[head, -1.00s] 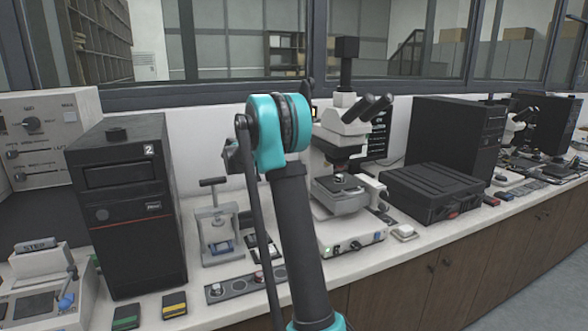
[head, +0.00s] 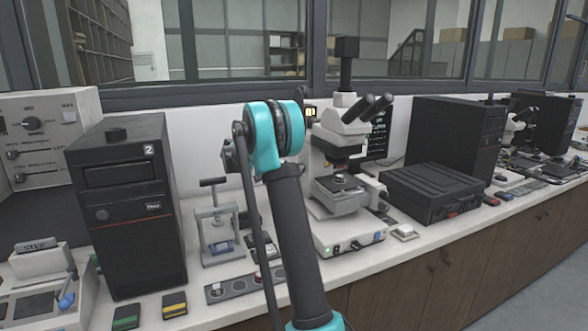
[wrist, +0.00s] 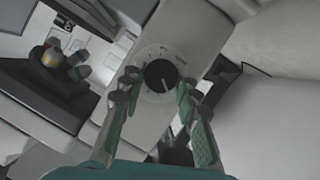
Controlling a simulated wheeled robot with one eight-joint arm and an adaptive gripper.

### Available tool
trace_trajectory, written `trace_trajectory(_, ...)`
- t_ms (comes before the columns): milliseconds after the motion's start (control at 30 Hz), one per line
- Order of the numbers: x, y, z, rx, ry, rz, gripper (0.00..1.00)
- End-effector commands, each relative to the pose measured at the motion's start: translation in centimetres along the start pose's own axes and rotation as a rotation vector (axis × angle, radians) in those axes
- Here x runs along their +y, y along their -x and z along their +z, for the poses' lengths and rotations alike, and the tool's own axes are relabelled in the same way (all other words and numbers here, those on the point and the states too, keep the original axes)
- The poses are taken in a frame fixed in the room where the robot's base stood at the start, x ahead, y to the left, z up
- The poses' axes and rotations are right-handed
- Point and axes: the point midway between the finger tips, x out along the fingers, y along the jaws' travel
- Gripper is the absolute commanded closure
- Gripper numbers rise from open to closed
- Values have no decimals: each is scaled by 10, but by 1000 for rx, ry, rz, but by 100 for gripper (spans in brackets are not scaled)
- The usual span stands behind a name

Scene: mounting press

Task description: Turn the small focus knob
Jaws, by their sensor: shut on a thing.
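The focus knob (wrist: 160,74) is a dark round knob with a pale pointer line, on a light grey housing with a printed dial around it in the wrist view. My gripper (wrist: 159,82) has one finger on each side of the knob and is shut on it. The pointer line slants toward the lower right. The microscope (head: 340,190) stands on the bench in the head view, behind and right of my arm. My gripper and the knob are hidden behind my arm in the head view.
A black tower (head: 128,205) marked 2 and a small press (head: 217,222) stand left of my arm. A black case (head: 437,190) lies right of the microscope. A control strip (head: 243,283) lies near the bench's front edge.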

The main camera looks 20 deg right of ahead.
Motion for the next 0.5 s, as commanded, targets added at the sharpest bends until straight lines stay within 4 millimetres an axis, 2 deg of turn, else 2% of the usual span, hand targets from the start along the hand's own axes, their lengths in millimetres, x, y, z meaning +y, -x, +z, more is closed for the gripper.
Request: trace_trajectory(500, -5, 0, 1, 10, 399, 165, 97)
